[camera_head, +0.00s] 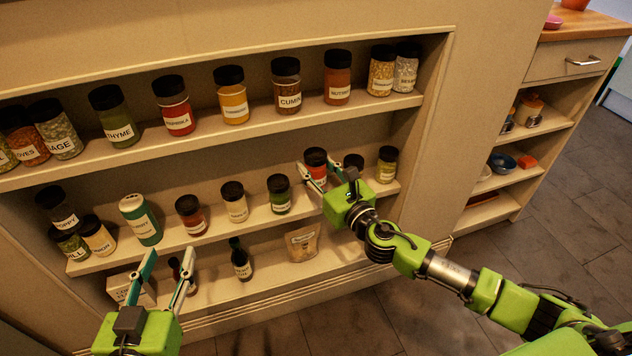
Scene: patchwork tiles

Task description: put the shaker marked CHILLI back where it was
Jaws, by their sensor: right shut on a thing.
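A red shaker with a black lid (316,158) is at the middle shelf, toward its right end. Its label is partly covered and I cannot read it, so I cannot tell if it says CHILLI. My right gripper (320,171) is shut on this shaker, with a finger on either side. The gripper hides its lower part, and I cannot tell whether its base touches the shelf. My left gripper (170,252) is open and empty in front of the lower left shelves.
The middle shelf (262,219) holds a green-lidded shaker (142,222), a red shaker (190,216), a pale one (234,204) and a green one (279,196). A dark-lidded shaker (354,161) and a yellowish one (387,166) stand right of my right gripper. Several jars line the upper shelf (210,128).

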